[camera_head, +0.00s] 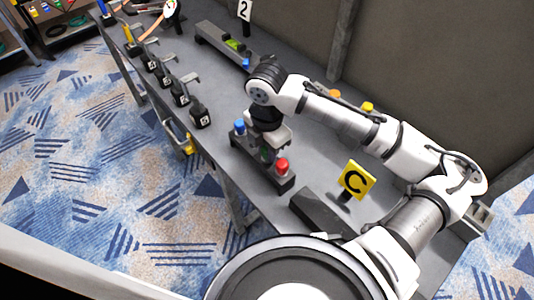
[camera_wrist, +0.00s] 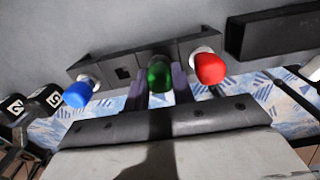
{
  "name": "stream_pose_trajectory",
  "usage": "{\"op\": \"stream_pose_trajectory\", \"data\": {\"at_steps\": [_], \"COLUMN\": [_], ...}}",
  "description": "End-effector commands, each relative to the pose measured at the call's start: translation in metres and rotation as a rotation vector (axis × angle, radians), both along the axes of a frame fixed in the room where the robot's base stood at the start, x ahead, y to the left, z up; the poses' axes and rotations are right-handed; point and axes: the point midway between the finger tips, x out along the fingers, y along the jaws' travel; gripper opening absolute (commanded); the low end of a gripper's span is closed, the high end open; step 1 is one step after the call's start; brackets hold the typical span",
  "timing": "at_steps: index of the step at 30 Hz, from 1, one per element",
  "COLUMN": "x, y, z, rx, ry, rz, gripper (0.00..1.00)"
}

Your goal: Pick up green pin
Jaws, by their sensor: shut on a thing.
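The green pin (camera_wrist: 159,75) is between the two fingers of my gripper (camera_wrist: 160,84) in the wrist view, and the gripper is shut on it. Behind it is a dark rack (camera_wrist: 108,66) with a blue pin (camera_wrist: 79,94) at its left end and a red pin (camera_wrist: 210,68) toward its right. A square hole in the rack shows bare between blue and green. I cannot tell whether the green pin's lower end is still in the rack. In the head view my gripper (camera_head: 268,150) points down over the rack, between the blue pin (camera_head: 240,127) and red pin (camera_head: 282,166).
A yellow sign marked C (camera_head: 356,180) stands right of the rack, beside a dark block (camera_head: 318,212). Another long holder (camera_head: 222,40) lies farther back on the grey table. Several black numbered pieces (camera_head: 200,115) line the table's left edge. A wall (camera_head: 430,70) runs behind.

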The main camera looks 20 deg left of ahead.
Motion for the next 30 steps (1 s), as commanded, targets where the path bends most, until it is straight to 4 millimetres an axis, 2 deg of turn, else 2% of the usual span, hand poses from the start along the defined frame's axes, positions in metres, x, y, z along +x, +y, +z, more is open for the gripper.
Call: {"op": "stream_pose_trajectory", "data": {"at_steps": [8,14,20,30], "x": [0.0,0.0,0.001,0.0], "y": [0.0,0.0,0.001,0.0], "z": [0.006,0.029,0.068,0.149], "rx": [-0.001,0.001,0.001,0.0], "ry": [-0.002,-0.003,-0.004,-0.004], "rz": [0.0,0.002,0.001,0.001], "gripper": [0.01,0.01,0.01,0.01]}}
